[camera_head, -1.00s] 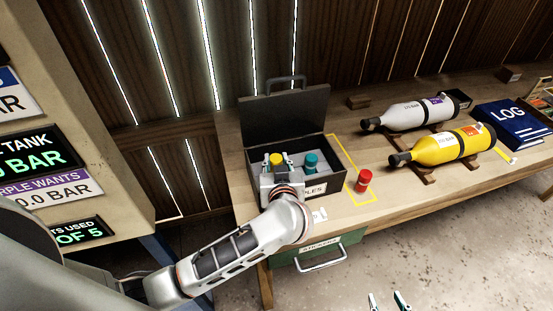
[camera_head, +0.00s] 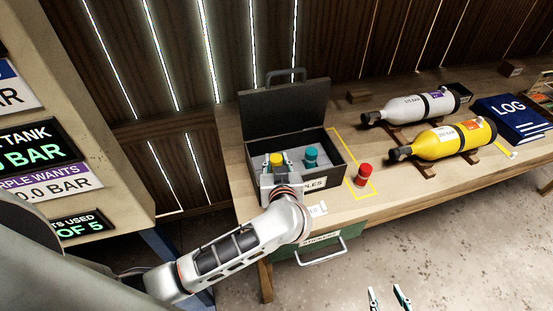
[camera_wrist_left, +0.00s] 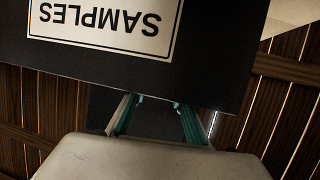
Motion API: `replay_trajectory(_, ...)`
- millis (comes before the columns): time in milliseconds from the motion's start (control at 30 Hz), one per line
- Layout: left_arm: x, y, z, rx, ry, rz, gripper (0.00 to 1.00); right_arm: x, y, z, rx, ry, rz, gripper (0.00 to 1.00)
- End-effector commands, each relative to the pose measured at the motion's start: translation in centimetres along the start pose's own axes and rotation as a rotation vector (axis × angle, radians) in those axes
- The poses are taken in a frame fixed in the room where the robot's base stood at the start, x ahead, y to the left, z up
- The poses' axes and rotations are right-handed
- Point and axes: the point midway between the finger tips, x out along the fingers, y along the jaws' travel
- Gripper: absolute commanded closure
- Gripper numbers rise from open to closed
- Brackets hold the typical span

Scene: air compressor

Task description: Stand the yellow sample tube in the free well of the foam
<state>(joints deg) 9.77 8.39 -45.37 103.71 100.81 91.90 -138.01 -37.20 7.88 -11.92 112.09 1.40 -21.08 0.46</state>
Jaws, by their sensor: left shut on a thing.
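The yellow-capped sample tube (camera_head: 277,159) is at the left side of the open black case (camera_head: 345,161). My left gripper (camera_head: 277,168) is shut on it, coming in over the case's front wall. The tube's body is hidden, so I cannot tell how deep it sits in the foam. A teal-capped tube (camera_head: 311,157) stands in the case to its right. A red-capped tube (camera_head: 365,175) stands on the bench, right of the case. The left wrist view shows the left fingers (camera_wrist_left: 158,115) and the SAMPLES label (camera_wrist_left: 105,22), but no tube. My right gripper (camera_head: 388,298) is open and empty at the bottom edge.
The case's raised lid (camera_head: 285,108) stands behind the tubes. A grey bottle (camera_head: 408,110) and a yellow bottle (camera_head: 440,144) lie on wooden cradles to the right. A blue LOG book (camera_head: 513,116) lies beyond. Yellow tape (camera_head: 350,145) marks the bench around the red tube.

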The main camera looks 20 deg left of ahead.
Motion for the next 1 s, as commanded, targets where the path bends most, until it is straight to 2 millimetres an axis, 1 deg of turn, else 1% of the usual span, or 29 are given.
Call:
replay_trajectory(167,0.12,-0.01,0.35,0.002,0.000,0.000,0.96,0.01,0.00,0.03,0.000,0.000,0.000,0.60)
replay_trajectory(433,0.13,-0.02,0.38,0.001,0.000,0.000,0.96,0.01,0.00,0.04,0.000,0.000,0.000,0.60)
replay_trajectory(467,0.13,-0.02,0.38,0.001,0.000,0.000,0.73,0.01,-0.01,0.04,0.000,0.000,0.000,0.60)
replay_trajectory(500,0.13,-0.02,0.38,0.001,0.000,0.000,0.62,0.01,-0.01,0.04,0.000,0.000,0.000,0.60)
replay_trajectory(533,0.13,-0.02,0.38,0.001,0.000,0.000,0.56,0.01,-0.01,0.04,0.000,0.000,0.000,0.60)
replay_trajectory(867,0.08,-0.01,0.40,0.001,-0.001,0.000,0.56,-0.02,0.06,0.08,-0.001,-0.002,0.001,0.60)
replay_trajectory(1000,-0.83,0.07,0.49,-0.001,-0.003,0.002,0.56,-0.02,0.05,0.07,-0.001,-0.001,0.001,0.60)
